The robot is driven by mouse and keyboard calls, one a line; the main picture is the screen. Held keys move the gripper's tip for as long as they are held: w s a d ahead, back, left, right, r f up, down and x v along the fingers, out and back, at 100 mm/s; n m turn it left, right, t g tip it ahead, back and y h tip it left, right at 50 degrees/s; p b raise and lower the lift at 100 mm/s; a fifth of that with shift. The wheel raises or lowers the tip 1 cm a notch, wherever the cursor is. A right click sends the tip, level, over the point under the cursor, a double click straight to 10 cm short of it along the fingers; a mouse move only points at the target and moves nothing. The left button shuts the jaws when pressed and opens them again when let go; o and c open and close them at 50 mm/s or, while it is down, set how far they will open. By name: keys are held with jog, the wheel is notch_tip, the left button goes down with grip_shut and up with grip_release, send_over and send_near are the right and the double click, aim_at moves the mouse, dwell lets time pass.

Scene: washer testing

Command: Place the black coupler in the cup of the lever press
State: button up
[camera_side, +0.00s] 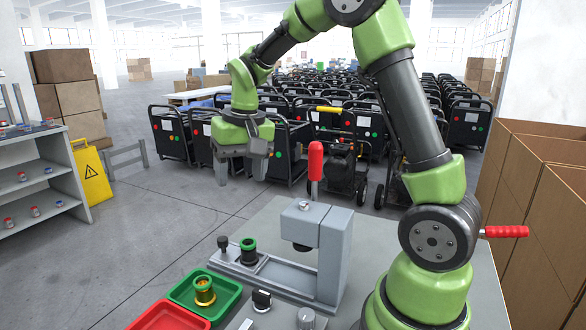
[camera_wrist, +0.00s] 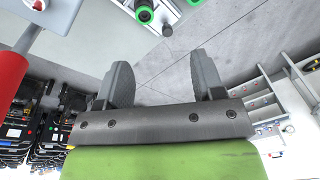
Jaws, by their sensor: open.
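In the wrist view the green-ringed coupler (camera_wrist: 145,14) shows at the top edge. My gripper (camera_side: 242,170) is open and empty, raised well above the coupler and beyond the table's back edge. Its two fingers (camera_wrist: 163,78) point over bare floor in the wrist view. The press's red handle (camera_side: 316,162) stands upright.
A green tray (camera_side: 184,290) holds a brass-coloured part (camera_side: 205,291); a red tray (camera_side: 168,318) is in front. A black knob (camera_side: 222,244) stands beside the coupler. Control knobs (camera_side: 262,299) are at the front. The air around my gripper is clear.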

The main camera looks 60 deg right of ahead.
jog(key=s+a+r+n+t+y, duration=0.1)
jog(key=s+a+r, duration=0.3)
jog(key=s, duration=0.4)
jog(key=s+a+r+n+t+y, duration=0.1)
jog(key=s+a+r+t, duration=0.2)
jog(key=s+a, duration=0.3)
jog(key=s+t, duration=0.1)
jog(key=s, duration=0.2)
jog(key=shift+s+r+n+t, duration=0.15)
jog(key=shift+r+n+t, duration=0.15)
jog(key=shift+r+n, duration=0.1)
